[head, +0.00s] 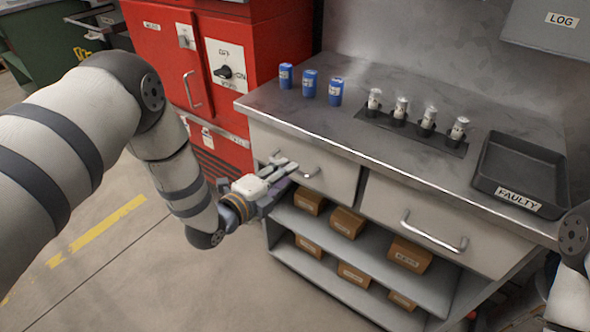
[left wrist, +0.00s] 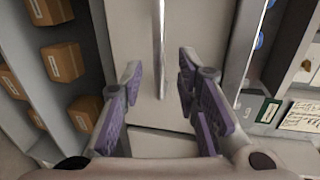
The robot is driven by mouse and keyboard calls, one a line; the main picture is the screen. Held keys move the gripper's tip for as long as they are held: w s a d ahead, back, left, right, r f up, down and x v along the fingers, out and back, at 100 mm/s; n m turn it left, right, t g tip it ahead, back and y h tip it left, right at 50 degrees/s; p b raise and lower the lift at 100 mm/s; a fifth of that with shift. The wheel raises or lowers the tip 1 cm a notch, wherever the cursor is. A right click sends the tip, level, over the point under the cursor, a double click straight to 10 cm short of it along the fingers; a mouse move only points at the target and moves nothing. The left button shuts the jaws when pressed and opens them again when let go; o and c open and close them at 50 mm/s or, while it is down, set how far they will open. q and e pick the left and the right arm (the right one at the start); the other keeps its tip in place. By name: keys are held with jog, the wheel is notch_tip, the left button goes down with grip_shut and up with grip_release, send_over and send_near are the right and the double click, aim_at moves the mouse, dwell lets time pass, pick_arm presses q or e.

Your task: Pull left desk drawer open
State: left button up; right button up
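The left desk drawer (head: 335,190) is a pale front under the metal worktop, with a bar handle (head: 312,172). It looks closed. My left gripper (head: 284,172) is in front of this drawer, beside the left part of the handle. In the left wrist view the gripper (left wrist: 158,88) is open, its purple-padded fingers apart. The handle (left wrist: 159,50) shows as a bright upright bar ahead, lined up with the gap between them. Contact is not visible. The drawer front also shows in the left wrist view (left wrist: 135,60). My right gripper is out of view.
The right drawer (head: 385,199) has its own handle. Open shelves with brown boxes (head: 347,222) lie below. Blue cans (head: 309,84), a rack of white-topped parts (head: 412,128) and a tray marked FAULTY (head: 482,184) stand on the worktop. A red cabinet (head: 262,35) stands left.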

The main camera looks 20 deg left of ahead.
pick_arm(q)
jog(key=x, duration=0.4)
grip_shut()
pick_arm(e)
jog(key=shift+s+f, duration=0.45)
pick_arm(q)
jog(key=shift+f, duration=0.1)
